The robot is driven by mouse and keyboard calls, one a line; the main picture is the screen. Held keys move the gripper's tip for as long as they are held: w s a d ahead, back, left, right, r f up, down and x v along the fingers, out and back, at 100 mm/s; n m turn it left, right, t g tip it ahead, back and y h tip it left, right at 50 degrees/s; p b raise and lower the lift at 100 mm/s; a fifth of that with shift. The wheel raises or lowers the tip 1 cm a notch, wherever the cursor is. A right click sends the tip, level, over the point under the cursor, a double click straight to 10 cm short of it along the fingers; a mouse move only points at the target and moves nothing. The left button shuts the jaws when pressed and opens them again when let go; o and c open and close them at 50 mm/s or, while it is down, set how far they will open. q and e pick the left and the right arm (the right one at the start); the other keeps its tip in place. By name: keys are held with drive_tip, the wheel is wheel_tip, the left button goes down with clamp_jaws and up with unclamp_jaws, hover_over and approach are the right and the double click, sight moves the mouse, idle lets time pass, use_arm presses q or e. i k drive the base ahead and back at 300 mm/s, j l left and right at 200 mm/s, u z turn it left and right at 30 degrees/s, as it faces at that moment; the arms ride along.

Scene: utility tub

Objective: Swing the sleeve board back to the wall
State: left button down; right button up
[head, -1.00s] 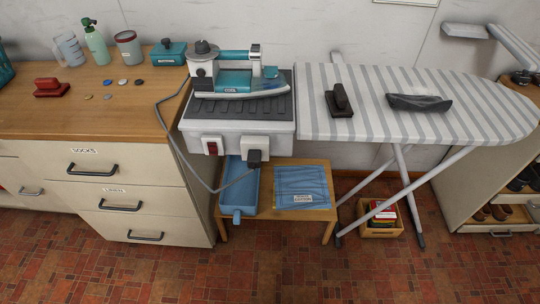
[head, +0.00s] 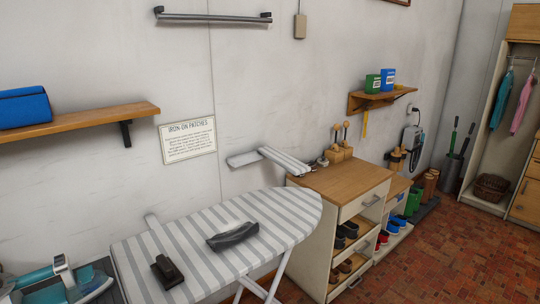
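The sleeve board (head: 286,161) is a narrow, pale padded board at mid-height by the wall, beyond the far end of the striped ironing board. It angles out from the wall toward the right front, with its tip near the wooden-topped cabinet. A short pale grey piece (head: 243,159) sits beside its wall end, at the left. How the two join is too small to tell. Neither of my grippers is in view.
The striped ironing board (head: 200,262) stands in front, bearing a dark brush-like item (head: 167,271) and a dark grey cloth-like item (head: 233,236). A wooden-topped cabinet (head: 340,178) stands right of the sleeve board. A sign (head: 188,140) hangs left. Red floor is open at right.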

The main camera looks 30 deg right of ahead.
sight(290, 164)
drive_tip(key=z, duration=1.2)
